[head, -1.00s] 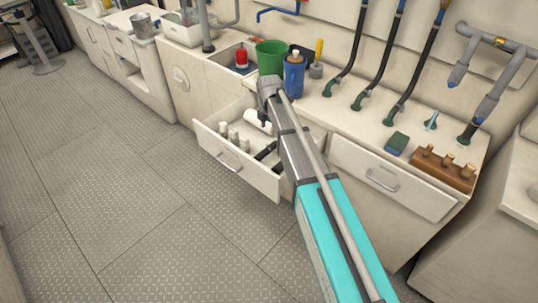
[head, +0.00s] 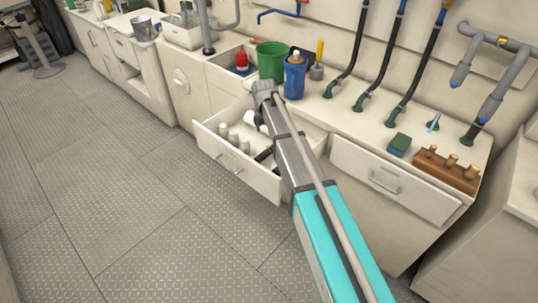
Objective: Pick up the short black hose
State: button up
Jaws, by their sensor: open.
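A short black piece, which looks like the short black hose (head: 264,154), lies in the open drawer (head: 236,165). It is partly hidden behind my arm, so I cannot see its full length.
Several white cylinders (head: 233,139) stand in the drawer's left part. On the counter behind are a green bucket (head: 271,62) and a blue container (head: 294,77). Long black hoses (head: 413,82) rise at the right, near a wooden block (head: 446,169). The floor in front is clear.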

aim_at(263, 153)
jog(key=shift+f+b, duration=3.25)
jog(key=shift+f, duration=0.25)
jog(key=shift+f, duration=0.15)
jog(key=f+b, duration=0.3)
jog(key=shift+a, duration=0.3)
jog(key=shift+f+b, duration=0.95)
jog(key=shift+b, duration=0.15)
grip_shut()
